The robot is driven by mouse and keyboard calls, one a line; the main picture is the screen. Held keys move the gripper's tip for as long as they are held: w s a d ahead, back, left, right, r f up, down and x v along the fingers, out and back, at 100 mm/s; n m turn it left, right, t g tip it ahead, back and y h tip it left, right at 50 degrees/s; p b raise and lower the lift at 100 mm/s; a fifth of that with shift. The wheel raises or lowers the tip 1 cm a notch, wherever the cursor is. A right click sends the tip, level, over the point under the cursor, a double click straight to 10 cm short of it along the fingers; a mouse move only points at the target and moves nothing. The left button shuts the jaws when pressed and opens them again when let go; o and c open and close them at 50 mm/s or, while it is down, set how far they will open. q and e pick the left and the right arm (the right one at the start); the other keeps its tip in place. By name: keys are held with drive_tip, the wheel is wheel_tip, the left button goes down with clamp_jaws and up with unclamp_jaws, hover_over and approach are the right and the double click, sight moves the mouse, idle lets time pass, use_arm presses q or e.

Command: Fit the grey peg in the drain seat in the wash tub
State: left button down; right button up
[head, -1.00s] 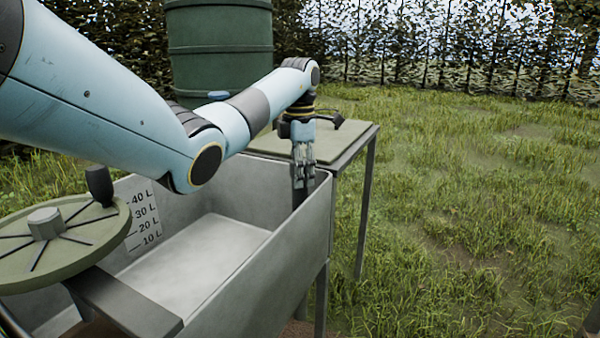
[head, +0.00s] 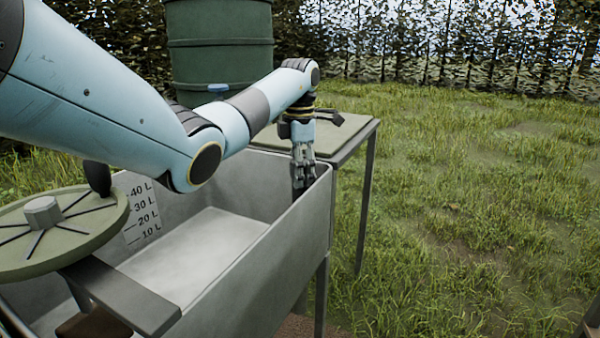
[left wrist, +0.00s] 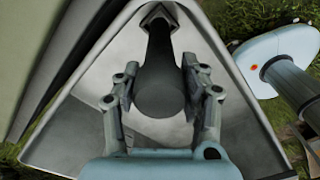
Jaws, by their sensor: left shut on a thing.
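The grey wash tub (head: 262,262) stands in front of me, with volume marks on its inner left wall. My left gripper (head: 303,182) points down inside the tub's far right corner. It is shut on the dark grey peg (left wrist: 162,92), which lies between both fingers in the left wrist view. In the head view the lower part of the peg is hidden behind the tub's right wall. In the left wrist view a dark diamond-shaped piece (left wrist: 158,16) shows at the peg's far end; I cannot tell whether they touch. I cannot make out the drain seat clearly. My right gripper is out of view.
A round green lid-like disc (head: 85,235) with a knob and handle overhangs the tub's left side. A grey bar (head: 125,300) crosses near it. A side table (head: 340,138) stands behind the tub, and a green barrel (head: 220,55) farther back. Open grass lies right.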

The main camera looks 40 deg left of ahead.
sight(296, 193)
use_arm(q)
drive_tip(key=shift+f, duration=0.15)
drive_tip(key=shift+f+b, duration=0.5)
drive_tip(key=shift+f, duration=0.4)
drive_tip(key=shift+f+b, duration=0.3)
drive_tip(key=shift+f, duration=0.05)
idle(0.3)
drive_tip(key=shift+c, duration=0.8)
unclamp_jaws()
